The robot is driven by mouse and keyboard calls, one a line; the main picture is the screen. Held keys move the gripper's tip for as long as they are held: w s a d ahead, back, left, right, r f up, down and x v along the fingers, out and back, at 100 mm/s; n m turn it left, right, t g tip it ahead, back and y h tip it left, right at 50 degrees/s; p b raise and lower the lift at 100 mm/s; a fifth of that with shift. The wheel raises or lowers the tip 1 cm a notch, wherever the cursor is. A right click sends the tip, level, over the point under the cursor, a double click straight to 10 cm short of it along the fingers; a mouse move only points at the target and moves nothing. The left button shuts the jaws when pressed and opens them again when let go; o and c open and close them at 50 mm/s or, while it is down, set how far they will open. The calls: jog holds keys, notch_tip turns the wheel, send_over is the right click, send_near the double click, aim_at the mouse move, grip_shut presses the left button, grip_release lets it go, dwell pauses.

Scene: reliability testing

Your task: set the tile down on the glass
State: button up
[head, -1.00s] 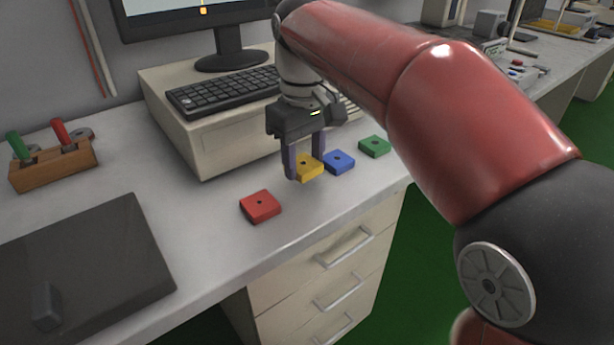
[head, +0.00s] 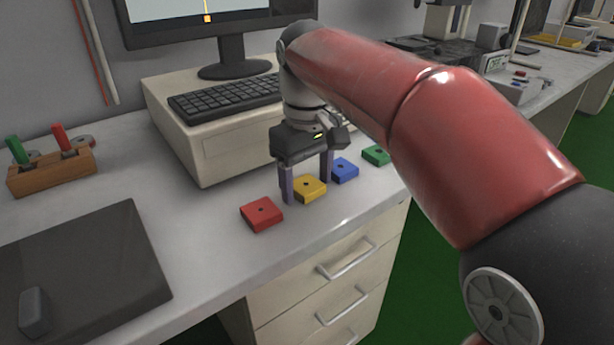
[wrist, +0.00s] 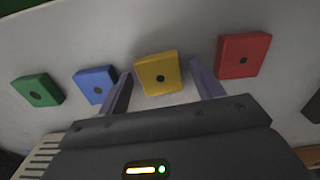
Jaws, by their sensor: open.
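The yellow tile (head: 312,187), a square block with a dark centre hole, lies flat on the pale desktop between the red tile (head: 262,214) and the blue tile (head: 344,171). My gripper (head: 308,190) is open and low over the desk, its fingers on either side of the yellow tile. In the wrist view the yellow tile (wrist: 158,74) lies between the fingertips (wrist: 161,70), with a gap on each side. A dark flat slab (head: 100,250) lies on the desk at the left; I cannot tell whether it is the glass.
A green tile (head: 376,155) lies beyond the blue one. A beige computer case (head: 225,150) with a keyboard (head: 225,97) stands close behind the gripper. A small grey block (head: 33,312) stands on the slab. A wooden holder (head: 50,172) is at far left. Desk between slab and red tile is clear.

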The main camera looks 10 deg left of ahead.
aim_at(310, 186)
jog(key=shift+f+b, duration=0.2)
jog(key=shift+b, duration=0.35)
notch_tip(310, 186, up, 8)
jog(key=p, duration=0.2)
jog(key=shift+d+r+p, duration=0.15)
jog(key=shift+p, duration=0.2)
jog(key=shift+d, duration=0.1)
